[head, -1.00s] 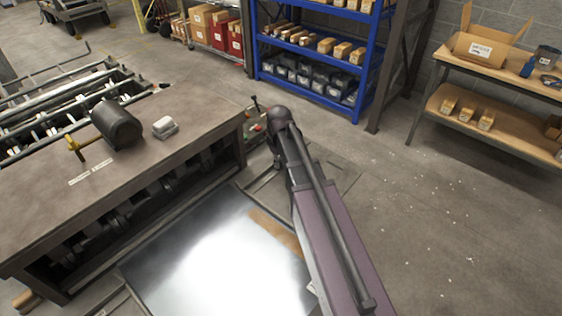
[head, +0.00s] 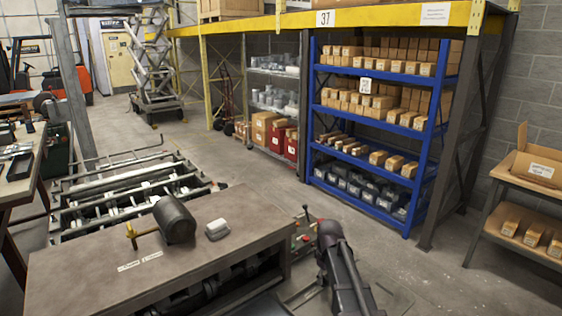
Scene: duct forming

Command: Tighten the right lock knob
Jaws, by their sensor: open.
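In the head view, my arm (head: 343,275) rises from the bottom edge, right of the machine's dark top (head: 95,284). My gripper is not in view. A lever with a black tip (head: 306,212) stands at the machine's right end, just left of my arm. Small red and green parts (head: 303,240) sit below it, partly hidden by my arm. I cannot tell whether any of these is the right lock knob.
A black cylinder with a brass fitting (head: 176,219) and a small grey-white box (head: 217,229) lie on the machine top. A roller rack (head: 120,190) stands behind. Blue shelving (head: 372,109) stands at the back. A bench with cartons (head: 520,195) is at right. Floor between is clear.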

